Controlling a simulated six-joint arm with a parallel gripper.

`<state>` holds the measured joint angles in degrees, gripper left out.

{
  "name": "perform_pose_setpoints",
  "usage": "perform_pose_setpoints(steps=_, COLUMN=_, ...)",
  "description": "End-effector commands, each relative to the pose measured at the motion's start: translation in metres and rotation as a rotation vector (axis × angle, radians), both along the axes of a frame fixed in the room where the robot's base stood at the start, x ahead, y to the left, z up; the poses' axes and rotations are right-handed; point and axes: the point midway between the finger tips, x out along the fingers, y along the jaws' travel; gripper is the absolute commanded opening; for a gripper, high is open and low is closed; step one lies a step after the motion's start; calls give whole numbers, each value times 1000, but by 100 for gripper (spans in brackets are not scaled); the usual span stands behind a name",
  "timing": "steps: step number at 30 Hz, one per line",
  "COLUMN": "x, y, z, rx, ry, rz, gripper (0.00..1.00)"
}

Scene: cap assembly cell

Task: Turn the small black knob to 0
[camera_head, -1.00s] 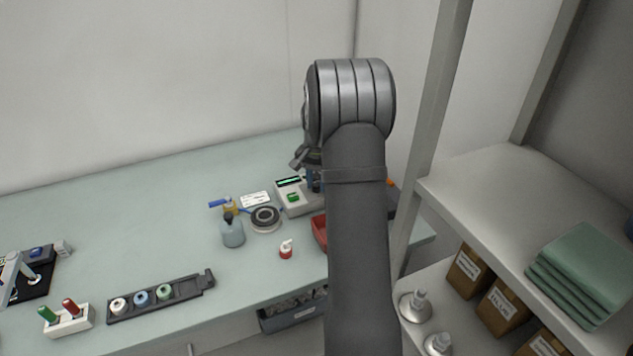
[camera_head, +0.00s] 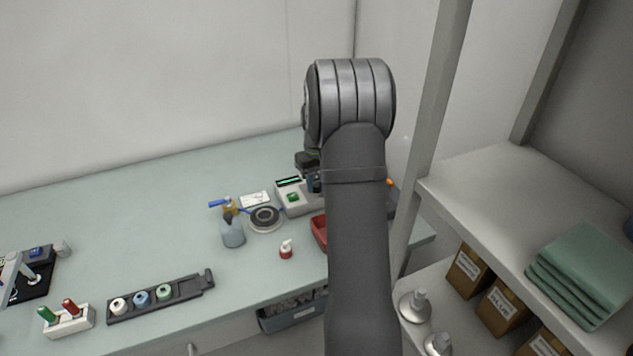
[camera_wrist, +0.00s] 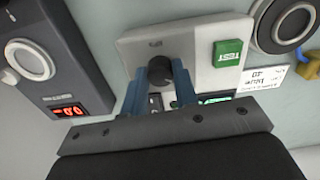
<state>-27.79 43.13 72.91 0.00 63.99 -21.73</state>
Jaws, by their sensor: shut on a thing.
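The small black knob (camera_wrist: 159,69) stands on a light grey box (camera_wrist: 200,45) in the wrist view. My gripper (camera_wrist: 158,76) is shut on the knob, with one blue finger on either side. Any pointer mark or scale numbers around the knob are hidden or too small to read. A green button (camera_wrist: 228,53) and a partly covered green display (camera_wrist: 216,98) are on the same box. In the head view, the box (camera_head: 304,207) shows beside my arm, which hides the knob and most of the gripper.
A dark box (camera_wrist: 40,45) with a pale dial and red display stands left in the wrist view. A shelf post (camera_head: 428,130) stands right of my arm.

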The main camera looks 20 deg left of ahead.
Motion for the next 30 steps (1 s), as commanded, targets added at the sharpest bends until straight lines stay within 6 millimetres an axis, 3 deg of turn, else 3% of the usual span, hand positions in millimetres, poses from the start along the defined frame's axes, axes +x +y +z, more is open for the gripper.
perform_pose_setpoints(steps=23, x=1, y=0, z=1, rx=1, ry=-2, rz=107, gripper=4)
perform_pose_setpoints(steps=24, x=1, y=0, z=1, rx=1, ry=-2, rz=107, gripper=31)
perform_pose_setpoints(steps=27, x=1, y=0, z=1, rx=1, ry=-2, rz=107, gripper=49)
perform_pose_setpoints(steps=30, x=0, y=0, z=1, rx=0, ry=-1, rz=106, gripper=49)
